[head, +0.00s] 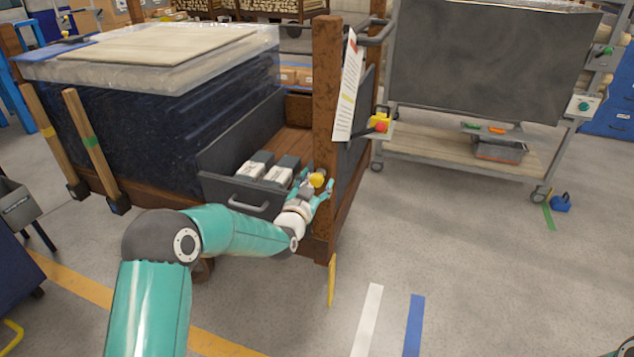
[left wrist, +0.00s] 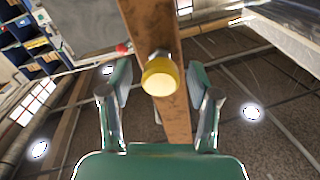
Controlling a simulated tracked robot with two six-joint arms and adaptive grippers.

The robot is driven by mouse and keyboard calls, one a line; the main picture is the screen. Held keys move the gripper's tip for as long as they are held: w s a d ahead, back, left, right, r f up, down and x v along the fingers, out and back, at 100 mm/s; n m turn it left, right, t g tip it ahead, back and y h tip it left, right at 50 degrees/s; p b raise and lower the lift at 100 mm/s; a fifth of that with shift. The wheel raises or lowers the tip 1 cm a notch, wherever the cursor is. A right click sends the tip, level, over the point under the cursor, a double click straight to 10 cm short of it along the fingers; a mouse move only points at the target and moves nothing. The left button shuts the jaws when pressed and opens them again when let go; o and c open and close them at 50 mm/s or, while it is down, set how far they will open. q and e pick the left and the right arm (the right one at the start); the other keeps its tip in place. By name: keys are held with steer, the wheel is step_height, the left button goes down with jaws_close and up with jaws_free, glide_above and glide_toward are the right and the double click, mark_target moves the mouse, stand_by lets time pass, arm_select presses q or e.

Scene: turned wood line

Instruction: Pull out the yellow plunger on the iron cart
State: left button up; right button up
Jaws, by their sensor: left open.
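The yellow plunger (head: 317,180) is a round yellow knob on the rusty brown corner post (head: 327,95) of the iron cart. In the left wrist view the plunger (left wrist: 162,78) faces the camera, in front of the brown post (left wrist: 155,28). My left gripper (head: 318,185) is open at the plunger. In the left wrist view its two fingers (left wrist: 160,82) stand one on each side of the knob, with gaps showing. My right gripper is not in view.
An open dark drawer (head: 235,193) with several pale boxes lies just left of my gripper. A paper sheet (head: 348,85) hangs on the post. A yellow box with a red button (head: 380,125) sits right of it. A grey-panelled cart (head: 480,65) stands behind.

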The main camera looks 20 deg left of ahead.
arm_select(q)
steer(key=shift+w, duration=0.2)
jaws_close()
stand_by(0.3)
steer(key=shift+d, duration=0.1)
